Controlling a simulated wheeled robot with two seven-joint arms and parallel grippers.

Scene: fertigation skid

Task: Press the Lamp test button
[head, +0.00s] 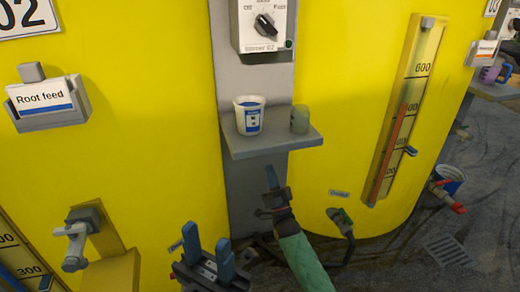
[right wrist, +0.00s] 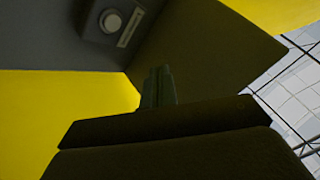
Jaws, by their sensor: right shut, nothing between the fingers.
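In the right wrist view a round pale button (right wrist: 111,20) sits on a small dark housing, with a pale label strip (right wrist: 130,27) beside it. The lettering is unreadable, so I cannot tell if it is the Lamp test button. I see no such button in the head view. My right gripper (head: 271,170) is shut and empty, just below the grey shelf (head: 272,147). Its fingertips (right wrist: 157,72) show below and right of the button in the right wrist view, apart from it. My left gripper (head: 209,250) is open and empty, low in front of the left tank.
On the shelf stand a white cup (head: 249,118) and a grey-green object (head: 300,119). Above is a control box with a black knob (head: 265,25). Yellow tanks (head: 140,100) flank the grey post (head: 238,180). A level gauge (head: 405,110) is at right.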

